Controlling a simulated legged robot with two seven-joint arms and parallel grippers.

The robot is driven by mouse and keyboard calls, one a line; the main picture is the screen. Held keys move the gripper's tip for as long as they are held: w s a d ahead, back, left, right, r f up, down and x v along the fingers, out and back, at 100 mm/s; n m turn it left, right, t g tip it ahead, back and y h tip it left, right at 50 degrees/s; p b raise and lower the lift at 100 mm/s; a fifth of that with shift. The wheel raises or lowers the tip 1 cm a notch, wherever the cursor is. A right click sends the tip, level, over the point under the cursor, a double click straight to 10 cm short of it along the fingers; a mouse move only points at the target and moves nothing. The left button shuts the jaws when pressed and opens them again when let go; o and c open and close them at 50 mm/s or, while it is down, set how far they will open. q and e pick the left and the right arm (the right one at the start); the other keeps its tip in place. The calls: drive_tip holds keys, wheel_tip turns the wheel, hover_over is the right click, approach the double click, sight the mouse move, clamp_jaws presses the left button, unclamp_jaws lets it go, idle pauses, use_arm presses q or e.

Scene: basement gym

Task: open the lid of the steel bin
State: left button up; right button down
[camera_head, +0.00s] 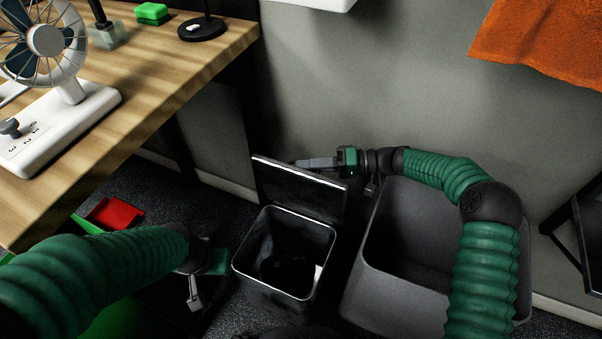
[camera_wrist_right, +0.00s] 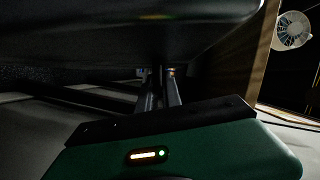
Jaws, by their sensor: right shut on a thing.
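The steel bin (camera_head: 268,289) stands on the floor in the middle of the head view, its inside dark and exposed. Its lid (camera_head: 300,192) is raised, standing nearly upright at the back edge. My right gripper (camera_head: 303,163) reaches in from the right at the lid's upper edge and is shut on the lid; the exact contact is partly hidden. In the right wrist view the fingers (camera_wrist_right: 160,75) meet a dark panel above, apparently the lid (camera_wrist_right: 130,35). My left gripper (camera_head: 194,292) hangs low, left of the bin; its jaw opening is unclear.
A larger grey open tub (camera_head: 375,301) stands right of the bin, beneath my right arm. A wooden table (camera_head: 150,65) with a white fan (camera_head: 75,105) is at left. A red item (camera_head: 115,213) lies below it. The grey wall is close behind.

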drive_tip(key=shift+w+d+f+m, duration=0.2)
drive_tip(key=shift+w+d+m, duration=0.1)
drive_tip(key=shift+w, duration=0.3)
drive_tip(key=shift+w+d+f+m, duration=0.2)
drive_tip(key=shift+w+m, duration=0.1)
drive_tip(key=shift+w, duration=0.25)
drive_tip(key=c, duration=1.5)
unclamp_jaws()
drive_tip(key=shift+r, duration=0.15)
